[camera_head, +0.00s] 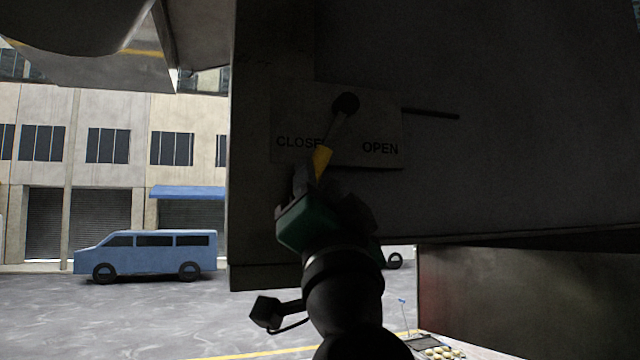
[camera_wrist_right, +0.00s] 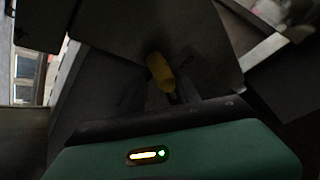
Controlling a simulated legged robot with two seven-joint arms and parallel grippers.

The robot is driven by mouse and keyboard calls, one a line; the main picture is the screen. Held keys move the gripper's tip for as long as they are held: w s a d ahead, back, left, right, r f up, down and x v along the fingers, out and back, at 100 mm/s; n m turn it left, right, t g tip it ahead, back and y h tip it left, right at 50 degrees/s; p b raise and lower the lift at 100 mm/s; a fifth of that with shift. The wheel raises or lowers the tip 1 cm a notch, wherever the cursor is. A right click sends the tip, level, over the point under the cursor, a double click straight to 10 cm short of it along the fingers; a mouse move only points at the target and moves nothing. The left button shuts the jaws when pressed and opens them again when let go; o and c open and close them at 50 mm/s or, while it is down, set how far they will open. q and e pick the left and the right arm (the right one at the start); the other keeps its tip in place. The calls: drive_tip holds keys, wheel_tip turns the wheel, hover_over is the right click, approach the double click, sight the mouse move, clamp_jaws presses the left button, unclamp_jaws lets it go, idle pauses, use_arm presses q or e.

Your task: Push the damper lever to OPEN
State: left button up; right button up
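The damper lever (camera_head: 337,126) hangs from a round dark pivot on a plate marked CLOSE (camera_head: 297,142) on the left and OPEN (camera_head: 380,148) on the right. It slants down and left, with its yellow tip (camera_head: 322,160) nearer the CLOSE side. My right gripper (camera_head: 314,182) is at the yellow tip, coming from below. In the right wrist view the yellow tip (camera_wrist_right: 160,72) shows between dark finger shapes; shade hides whether they are closed on it. My left gripper is not in view.
The plate is on a large dark oven wall (camera_head: 520,140). A thin dark rod (camera_head: 432,113) sticks out right of the pivot. A dark panel (camera_head: 520,305) stands at lower right, near a tray of small pale items (camera_head: 440,353). A blue van (camera_head: 150,253) is on the street behind.

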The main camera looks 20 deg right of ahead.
drive_tip(key=shift+s+a+r, duration=0.1)
drive_tip(key=shift+s+a, duration=0.15)
drive_tip(key=shift+a, duration=0.65)
drive_tip(key=c, duration=0.5)
drive_tip(key=shift+a, duration=0.25)
drive_tip(key=shift+c, duration=1.1)
drive_tip(key=shift+w+d, duration=0.1)
drive_tip(key=shift+d, duration=0.25)
clamp_jaws()
